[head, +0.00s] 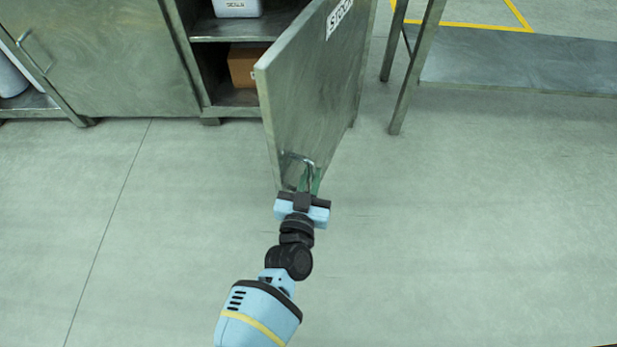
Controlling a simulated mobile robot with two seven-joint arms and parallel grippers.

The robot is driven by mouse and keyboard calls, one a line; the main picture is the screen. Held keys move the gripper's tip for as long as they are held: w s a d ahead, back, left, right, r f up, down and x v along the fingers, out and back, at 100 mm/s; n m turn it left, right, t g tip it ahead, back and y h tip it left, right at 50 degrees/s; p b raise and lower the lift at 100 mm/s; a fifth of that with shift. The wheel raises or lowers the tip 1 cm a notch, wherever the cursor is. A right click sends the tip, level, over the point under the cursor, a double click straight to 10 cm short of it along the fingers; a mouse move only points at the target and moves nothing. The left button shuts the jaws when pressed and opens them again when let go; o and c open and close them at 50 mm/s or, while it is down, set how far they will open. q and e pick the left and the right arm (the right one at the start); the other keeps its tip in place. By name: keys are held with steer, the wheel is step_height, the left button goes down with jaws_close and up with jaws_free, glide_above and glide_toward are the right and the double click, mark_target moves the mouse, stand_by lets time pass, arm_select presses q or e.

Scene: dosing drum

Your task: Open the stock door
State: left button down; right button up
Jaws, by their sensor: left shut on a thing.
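The stock door (318,85) is a grey-green metal cabinet door with a white "STOCK" label (339,14) near its top. It stands swung well out from the cabinet (190,60), with its free edge toward me, and part of the interior shows. A metal bar handle (297,157) sits low on the door near the free edge. My left gripper (309,180) is shut on this handle; its green fingers partly hide it. My right gripper is not in view.
Inside the cabinet are a cardboard box (246,65) and a white container (237,7) on a shelf. Another door with a handle (38,52) is at the left. A metal table with a low shelf (520,62) stands at the right. The floor (450,240) around my arm is clear.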

arm_select(q)
steer(key=shift+d, duration=0.1)
stand_by(0.5)
steer(key=c, duration=1.8)
jaws_free()
steer(key=p+v, duration=0.2)
steer(key=v, duration=0.4)
steer(key=shift+s+r, duration=0.1)
steer(key=shift+s, duration=0.15)
steer(key=shift+s+a+p, duration=0.25)
steer(key=shift+s+p, duration=0.15)
steer(key=shift+s, duration=0.25)
